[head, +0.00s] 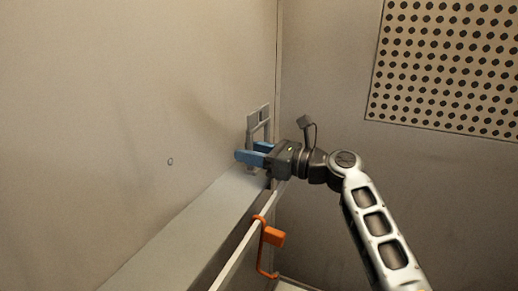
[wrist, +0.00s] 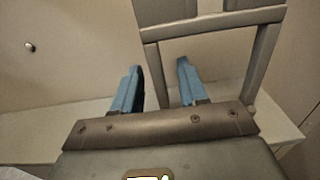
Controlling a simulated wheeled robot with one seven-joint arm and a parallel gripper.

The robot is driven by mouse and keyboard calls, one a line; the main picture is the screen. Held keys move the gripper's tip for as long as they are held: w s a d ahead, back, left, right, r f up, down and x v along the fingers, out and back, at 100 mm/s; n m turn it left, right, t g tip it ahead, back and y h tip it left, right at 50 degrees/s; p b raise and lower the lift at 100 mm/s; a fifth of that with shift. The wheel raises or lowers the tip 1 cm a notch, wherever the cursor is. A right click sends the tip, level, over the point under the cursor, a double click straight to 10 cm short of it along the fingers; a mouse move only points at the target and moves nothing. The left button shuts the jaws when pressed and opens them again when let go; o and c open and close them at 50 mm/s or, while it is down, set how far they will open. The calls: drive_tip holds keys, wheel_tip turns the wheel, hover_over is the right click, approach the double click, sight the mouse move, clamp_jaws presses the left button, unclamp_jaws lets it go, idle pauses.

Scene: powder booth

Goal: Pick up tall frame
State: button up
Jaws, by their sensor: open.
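The tall frame (head: 251,127) is a grey upright frame with posts and a crossbar. It stands on the pale ledge near the booth corner. In the wrist view its crossbar (wrist: 212,24) and posts fill the upper right. My gripper (head: 247,151) is at the frame's lower part, with its blue fingers spread. In the wrist view my gripper (wrist: 159,66) has the frame's left post between its two fingers, with gaps showing on both sides. Whether a finger touches the post is not clear. The foot of that post is hidden behind the gripper body.
The ledge (head: 165,235) runs along the left wall and is bare toward the front. An orange hook-shaped piece (head: 272,237) hangs on the ledge's front rail, below my gripper. A perforated panel (head: 445,65) is on the right wall. The booth walls are close behind the frame.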

drive_tip(key=shift+a, duration=0.15)
clamp_jaws()
idle(0.4)
